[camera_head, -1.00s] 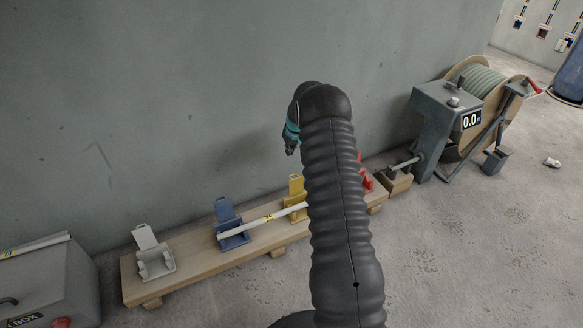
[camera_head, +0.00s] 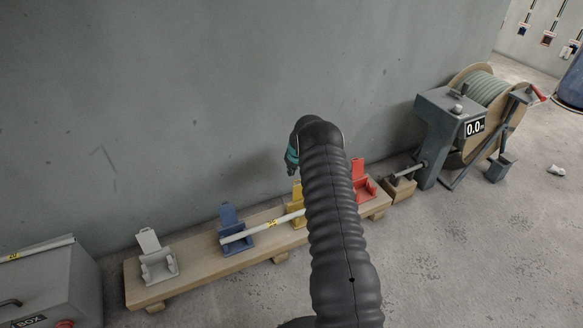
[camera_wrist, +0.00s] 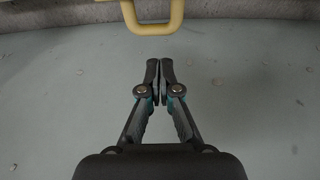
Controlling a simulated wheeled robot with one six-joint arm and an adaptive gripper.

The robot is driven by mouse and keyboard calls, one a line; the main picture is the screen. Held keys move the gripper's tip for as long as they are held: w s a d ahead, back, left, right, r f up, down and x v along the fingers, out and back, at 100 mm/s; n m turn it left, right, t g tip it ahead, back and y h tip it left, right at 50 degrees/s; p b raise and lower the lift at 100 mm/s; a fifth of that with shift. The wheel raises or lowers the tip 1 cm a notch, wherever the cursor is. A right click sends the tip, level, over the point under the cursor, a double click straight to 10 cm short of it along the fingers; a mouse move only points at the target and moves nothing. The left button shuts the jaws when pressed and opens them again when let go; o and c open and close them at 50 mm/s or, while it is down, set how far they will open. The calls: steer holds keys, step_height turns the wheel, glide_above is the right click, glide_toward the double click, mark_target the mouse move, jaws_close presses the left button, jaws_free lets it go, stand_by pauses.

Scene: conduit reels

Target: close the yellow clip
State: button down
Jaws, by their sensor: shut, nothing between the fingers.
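The yellow clip (camera_head: 295,207) stands on the wooden bench, its flap upright and open, partly hidden behind my arm in the head view. In the wrist view a yellow loop-shaped part (camera_wrist: 152,24), likely the clip's flap, shows at the top, beyond my fingertips. My gripper (camera_wrist: 160,66) is shut and empty, with a gap between its tips and the yellow part. In the head view my gripper (camera_head: 291,168) hangs above the bench near the yellow clip, mostly hidden by my arm.
The blue clip (camera_head: 231,222), red clip (camera_head: 363,185) and white clip (camera_head: 152,252) stand open on the bench (camera_head: 190,270). A grey box (camera_head: 50,280) is at left. A cable reel machine (camera_head: 450,125) stands at right. The wall (camera_head: 180,100) rises close behind.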

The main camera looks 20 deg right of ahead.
mark_target(298, 190)
steer(key=shift+s, duration=1.6)
steer(key=shift+s+d, duration=0.1)
